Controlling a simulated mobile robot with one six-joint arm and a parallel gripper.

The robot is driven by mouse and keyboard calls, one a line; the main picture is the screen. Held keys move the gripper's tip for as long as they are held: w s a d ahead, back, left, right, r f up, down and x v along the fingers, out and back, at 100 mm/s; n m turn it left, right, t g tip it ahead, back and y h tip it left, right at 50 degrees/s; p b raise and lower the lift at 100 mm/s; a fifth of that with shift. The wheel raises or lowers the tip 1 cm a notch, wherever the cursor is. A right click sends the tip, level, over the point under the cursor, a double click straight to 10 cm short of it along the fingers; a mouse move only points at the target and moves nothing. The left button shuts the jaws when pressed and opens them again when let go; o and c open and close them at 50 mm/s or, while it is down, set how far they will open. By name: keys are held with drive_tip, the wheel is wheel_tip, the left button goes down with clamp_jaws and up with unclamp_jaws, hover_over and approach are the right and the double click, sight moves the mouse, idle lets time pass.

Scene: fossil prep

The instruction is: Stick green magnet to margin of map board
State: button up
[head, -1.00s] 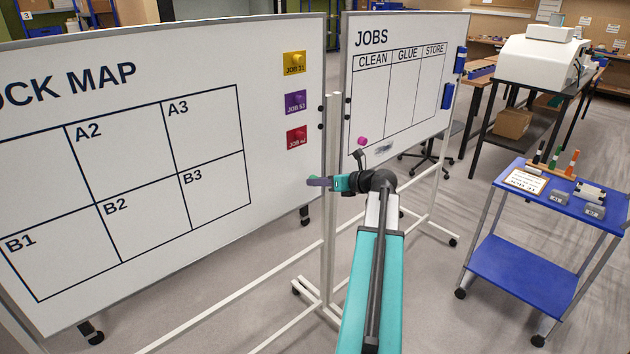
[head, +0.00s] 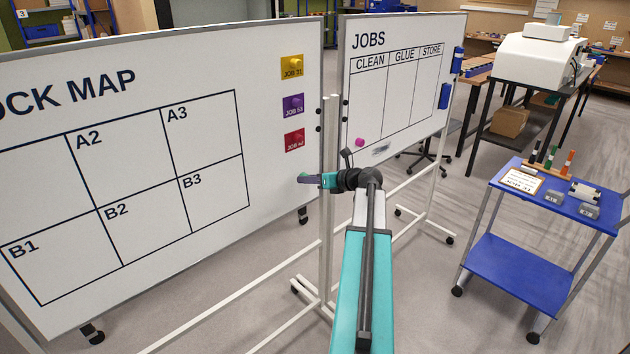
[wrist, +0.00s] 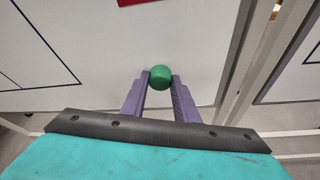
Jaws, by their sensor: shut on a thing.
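The green magnet (wrist: 160,77) is a round green piece held between the tips of my gripper (wrist: 160,84) in the wrist view. In the head view the magnet (head: 303,176) is a small green spot at the tip of my gripper (head: 308,178), in front of the right margin of the map board. The map board (head: 268,160) is white with a black grid of labelled cells; its right margin carries yellow, purple and red job cards. The magnet is below the red card (head: 294,140). I cannot tell whether the magnet touches the board.
The jobs board (head: 361,105) stands to the right, with a pink magnet (head: 359,142) and a dark smudge on it. White stand posts (head: 329,200) rise between the boards. A blue cart (head: 530,255) with markers and small items stands at the right.

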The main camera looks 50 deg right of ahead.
drive_tip(key=shift+w, duration=0.8)
drive_tip(key=shift+p, duration=1)
idle(0.4)
drive_tip(key=o, duration=0.5)
drive_tip(key=shift+c, duration=1.1)
